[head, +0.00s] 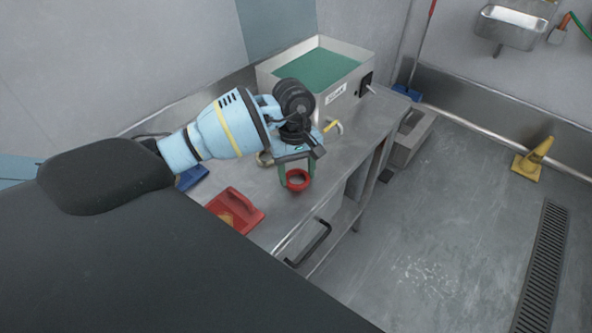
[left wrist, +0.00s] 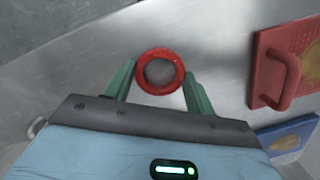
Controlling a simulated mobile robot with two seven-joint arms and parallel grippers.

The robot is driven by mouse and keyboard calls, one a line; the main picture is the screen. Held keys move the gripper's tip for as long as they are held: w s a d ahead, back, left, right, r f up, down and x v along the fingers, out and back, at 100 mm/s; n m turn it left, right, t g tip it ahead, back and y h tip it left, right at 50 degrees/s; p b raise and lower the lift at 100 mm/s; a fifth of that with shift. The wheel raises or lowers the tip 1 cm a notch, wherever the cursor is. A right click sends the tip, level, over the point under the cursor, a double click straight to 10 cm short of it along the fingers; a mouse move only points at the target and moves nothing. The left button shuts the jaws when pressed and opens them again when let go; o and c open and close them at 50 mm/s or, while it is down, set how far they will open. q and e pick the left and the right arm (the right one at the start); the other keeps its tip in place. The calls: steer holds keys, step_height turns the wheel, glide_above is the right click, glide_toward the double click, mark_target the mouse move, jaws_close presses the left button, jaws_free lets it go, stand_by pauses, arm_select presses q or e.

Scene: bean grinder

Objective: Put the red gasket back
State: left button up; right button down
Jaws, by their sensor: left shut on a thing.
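The red gasket (head: 297,188) is a small ring. My left gripper (head: 297,175) is shut on it, with the ring between its two green fingertips. The gasket also shows in the left wrist view (left wrist: 142,74), with a finger touching each side and bare metal seen through its hole. It is over the front part of the steel counter (head: 277,225); I cannot tell how high above the surface. A ring-shaped tan thing (head: 264,158) is partly hidden behind my left gripper. My right gripper is not in view.
A red tool with a handle (head: 250,215) lies left of the gasket, and a blue one (head: 193,178) lies behind it. A steel box with a green top (head: 345,92) and yellow-handled tap (head: 331,127) stands at the back. A black handle (head: 312,245) projects at the counter's front.

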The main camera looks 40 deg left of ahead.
arm_select(q)
steer(key=shift+f, duration=0.2)
steer(key=o, duration=1)
steer(key=shift+o, duration=0.2)
steer(key=shift+r, duration=0.1)
step_height(320, 180, up, 12)
steer(key=a+b, duration=0.1)
steer(key=shift+w, duration=0.45)
steer(key=shift+a, duration=0.1)
